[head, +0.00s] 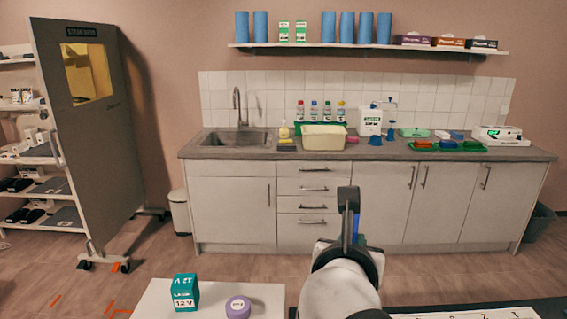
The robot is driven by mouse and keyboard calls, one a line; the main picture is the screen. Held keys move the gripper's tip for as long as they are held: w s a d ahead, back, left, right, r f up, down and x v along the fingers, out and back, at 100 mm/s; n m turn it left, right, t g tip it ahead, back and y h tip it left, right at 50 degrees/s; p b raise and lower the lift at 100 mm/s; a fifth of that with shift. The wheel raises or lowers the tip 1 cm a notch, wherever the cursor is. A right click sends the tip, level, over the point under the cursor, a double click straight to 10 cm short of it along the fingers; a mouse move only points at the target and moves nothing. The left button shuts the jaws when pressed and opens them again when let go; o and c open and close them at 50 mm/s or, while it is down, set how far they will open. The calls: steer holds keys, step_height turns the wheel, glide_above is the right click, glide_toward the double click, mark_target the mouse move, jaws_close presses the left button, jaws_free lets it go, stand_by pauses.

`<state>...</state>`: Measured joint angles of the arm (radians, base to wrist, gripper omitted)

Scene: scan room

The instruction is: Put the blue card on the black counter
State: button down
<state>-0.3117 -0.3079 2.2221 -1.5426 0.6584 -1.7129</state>
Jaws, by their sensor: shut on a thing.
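My gripper (348,200) stands raised in the middle of the head view, with the lower cabinets behind it. It is shut on a thin blue thing (356,229), seen nearly edge-on and mostly hidden by the fingers; it looks like the blue card. A black counter top (552,307) shows only in part along the bottom right edge, below and to the right of my gripper.
A pale table (215,306) at the bottom left holds a teal box (185,292) and a purple round item (238,307). A white numbered sheet (480,313) lies on the black top. A grey-topped sink counter (225,152) stands along the back wall.

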steer(key=s+a+f+n+y, duration=0.15)
steer(key=a+f, duration=0.25)
steer(key=a, duration=0.5)
steer(key=s+a+f+n+y, duration=0.15)
steer(key=a+f, duration=0.35)
steer(key=a, duration=0.5)
steer(key=s+a+f+y, duration=0.1)
steer(key=s+a+f, duration=0.25)
steer(key=a, duration=0.55)
steer(key=s+a+f+n+y, duration=0.1)
steer(key=s+a+f+n, duration=0.1)
steer(key=s+a+f, duration=0.65)
steer(key=s+d+m+h, duration=0.1)
steer(key=s+d, duration=0.2)
steer(key=s, duration=0.5)
steer(key=s+d+m, duration=0.1)
steer(key=s+d, duration=0.1)
steer(key=s, duration=0.6)
steer(key=shift+t, duration=0.4)
steer(key=f, duration=0.5)
steer(key=d+f, duration=0.1)
steer(key=f, duration=0.2)
steer(key=shift+s+f, duration=0.25)
steer(key=shift+s, duration=0.05)
steer(key=shift+f, duration=0.15)
steer(key=c, duration=0.9)
jaws_free()
